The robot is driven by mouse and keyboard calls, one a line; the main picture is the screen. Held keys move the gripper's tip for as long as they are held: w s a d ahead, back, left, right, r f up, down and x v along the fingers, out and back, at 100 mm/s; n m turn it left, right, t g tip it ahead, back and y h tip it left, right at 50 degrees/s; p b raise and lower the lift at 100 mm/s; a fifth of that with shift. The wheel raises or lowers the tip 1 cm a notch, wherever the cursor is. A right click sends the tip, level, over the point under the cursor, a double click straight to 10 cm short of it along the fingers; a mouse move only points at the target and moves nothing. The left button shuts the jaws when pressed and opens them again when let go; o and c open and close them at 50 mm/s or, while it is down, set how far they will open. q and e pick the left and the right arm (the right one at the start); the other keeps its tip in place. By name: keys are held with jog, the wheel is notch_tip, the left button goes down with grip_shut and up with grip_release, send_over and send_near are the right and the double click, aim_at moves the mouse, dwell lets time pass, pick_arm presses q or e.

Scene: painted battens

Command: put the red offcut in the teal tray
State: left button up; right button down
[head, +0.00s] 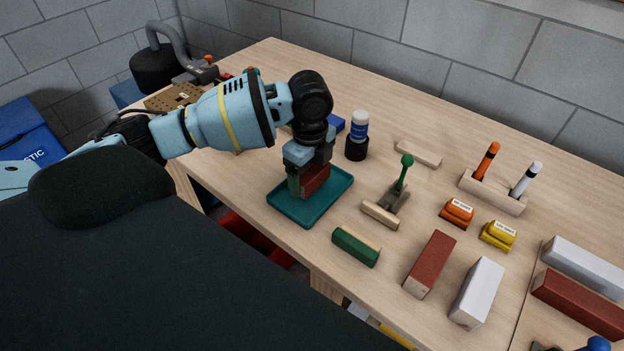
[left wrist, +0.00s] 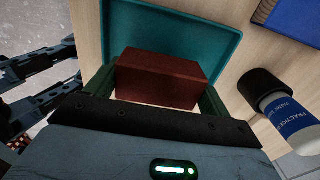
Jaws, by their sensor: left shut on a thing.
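The red offcut (head: 317,179) is a short dark red block between the fingers of my left gripper (head: 308,182). It also shows in the left wrist view (left wrist: 158,78), with a green finger pad on each side. The gripper points down and is shut on it. The teal tray (head: 335,196) lies on the bench directly below, and its floor and rim also show in the wrist view (left wrist: 180,22). The offcut is over the tray's inside, low down; I cannot tell whether it touches the floor. My right gripper is in neither view.
A white-capped bottle (head: 359,130) stands just behind the tray, with a blue block (head: 336,123) near it. Red (head: 431,262) and white (head: 477,290) battens lie further right.

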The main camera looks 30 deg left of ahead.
aim_at(311, 181)
pick_arm(q)
jog(key=shift+w+a, duration=0.1)
jog(key=shift+w, duration=0.25)
jog(key=shift+f, duration=1.75)
jog(key=shift+f, duration=0.15)
jog(key=o, duration=0.9)
notch_tip(311, 181, up, 12)
jog(key=shift+r+p, duration=0.15)
jog(key=shift+p, duration=0.25)
